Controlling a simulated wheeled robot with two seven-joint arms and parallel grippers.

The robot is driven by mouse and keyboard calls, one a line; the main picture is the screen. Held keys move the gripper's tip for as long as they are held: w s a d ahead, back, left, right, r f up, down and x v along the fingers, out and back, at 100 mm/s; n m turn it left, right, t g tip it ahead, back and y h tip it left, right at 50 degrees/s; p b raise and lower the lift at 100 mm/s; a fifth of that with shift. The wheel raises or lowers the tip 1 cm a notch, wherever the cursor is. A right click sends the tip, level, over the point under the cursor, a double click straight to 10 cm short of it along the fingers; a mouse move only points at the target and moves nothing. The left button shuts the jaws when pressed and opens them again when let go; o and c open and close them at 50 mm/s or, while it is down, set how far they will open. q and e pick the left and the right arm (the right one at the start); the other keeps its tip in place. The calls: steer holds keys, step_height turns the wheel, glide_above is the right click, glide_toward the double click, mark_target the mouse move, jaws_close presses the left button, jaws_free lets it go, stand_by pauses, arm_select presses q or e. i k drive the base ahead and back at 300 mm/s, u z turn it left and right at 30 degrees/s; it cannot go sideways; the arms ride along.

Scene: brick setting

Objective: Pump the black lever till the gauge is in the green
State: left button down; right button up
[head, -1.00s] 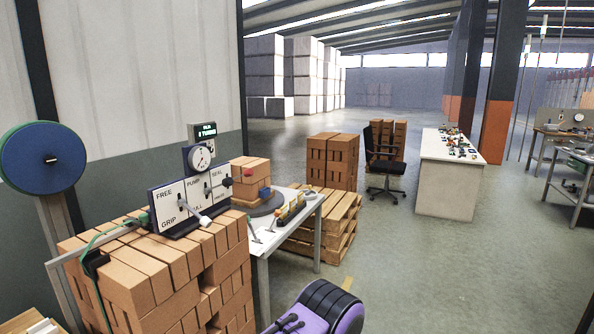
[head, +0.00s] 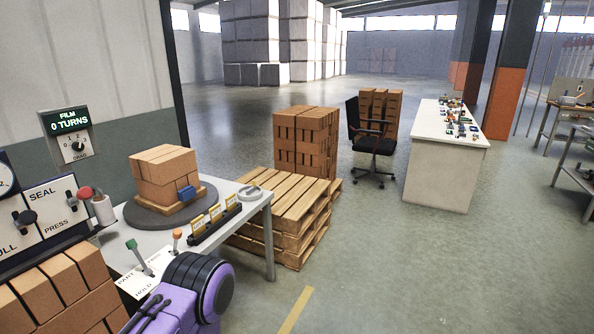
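The gauge (head: 5,176) is cut by the left edge; only part of its white dial shows, and neither its needle nor a green zone can be read. The white lever panel (head: 62,199) below it is partly cut off too. A black-knobbed lever (head: 27,217) stands out from the panel above lettering ending in "LL". A red-knobbed lever (head: 84,193) sits to its right, near "SEAL" and "PRESS". I cannot tell whether the black-knobbed one is the pump lever. Neither gripper can be made out in view.
A brick stack (head: 62,285) stands below the panel. The white table (head: 255,214) holds a round turntable (head: 134,214) with bricks, a green-topped lever (head: 132,245) and yellow cards (head: 214,213). A display (head: 68,121) reads "0 TURNS".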

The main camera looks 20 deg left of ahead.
mark_target(27, 217)
steer(key=u, duration=1.1)
steer(key=i, duration=0.95)
steer(key=u, duration=1)
